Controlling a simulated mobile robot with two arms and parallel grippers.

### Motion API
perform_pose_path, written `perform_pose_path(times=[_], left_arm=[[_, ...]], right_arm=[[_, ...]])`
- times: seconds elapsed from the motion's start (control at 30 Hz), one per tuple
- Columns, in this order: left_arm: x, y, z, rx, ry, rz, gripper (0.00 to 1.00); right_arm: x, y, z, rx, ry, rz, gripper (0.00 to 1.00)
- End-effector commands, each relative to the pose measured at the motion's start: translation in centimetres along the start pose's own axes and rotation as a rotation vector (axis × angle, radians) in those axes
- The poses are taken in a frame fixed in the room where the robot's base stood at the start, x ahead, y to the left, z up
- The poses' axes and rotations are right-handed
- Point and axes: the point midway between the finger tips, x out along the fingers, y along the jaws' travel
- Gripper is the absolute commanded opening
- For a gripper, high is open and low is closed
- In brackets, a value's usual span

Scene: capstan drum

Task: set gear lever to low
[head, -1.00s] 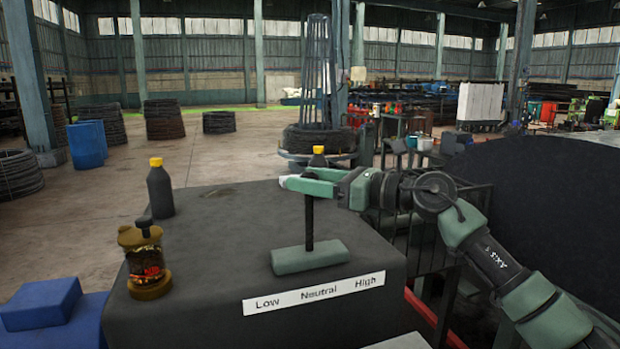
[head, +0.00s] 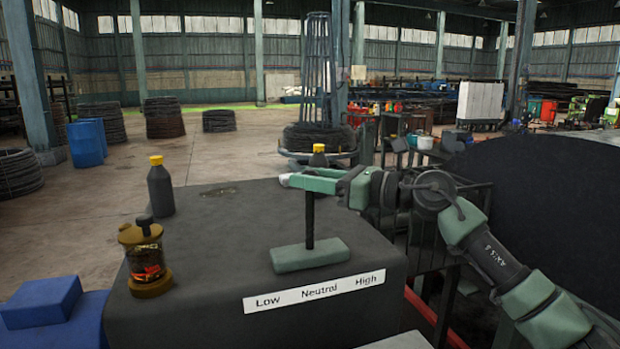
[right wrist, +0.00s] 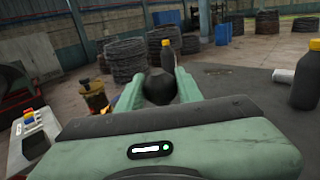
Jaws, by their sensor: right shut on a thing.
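The gear lever (head: 310,218) is a dark shaft rising from a green base block (head: 310,255) on a dark cabinet top. It stands nearly upright, in line with the middle word of the white Low, Neutral, High label (head: 314,292). My right gripper (head: 300,181) is at the lever's top and hides the knob in the head view. In the right wrist view the dark round knob (right wrist: 160,88) sits between the green fingers of this gripper (right wrist: 159,80), which is shut on it. My left gripper is not in view.
An amber oiler jar (head: 143,262) and a dark yellow-capped bottle (head: 160,188) stand on the cabinet's left side. Another yellow-capped bottle (head: 318,157) is behind my gripper.

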Motion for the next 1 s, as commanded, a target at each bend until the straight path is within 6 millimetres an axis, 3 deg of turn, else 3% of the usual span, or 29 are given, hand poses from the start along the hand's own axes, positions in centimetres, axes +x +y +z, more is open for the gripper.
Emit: perform_pose_path(times=[0.73, 1.0], left_arm=[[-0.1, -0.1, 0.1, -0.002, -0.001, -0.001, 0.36], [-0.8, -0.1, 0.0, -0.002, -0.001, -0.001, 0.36]], right_arm=[[0.1, 0.1, 0.2, -0.005, 0.0, -0.001, 0.0], [1.3, 1.3, 0.4, -0.077, 0.068, 0.0, 0.0]])
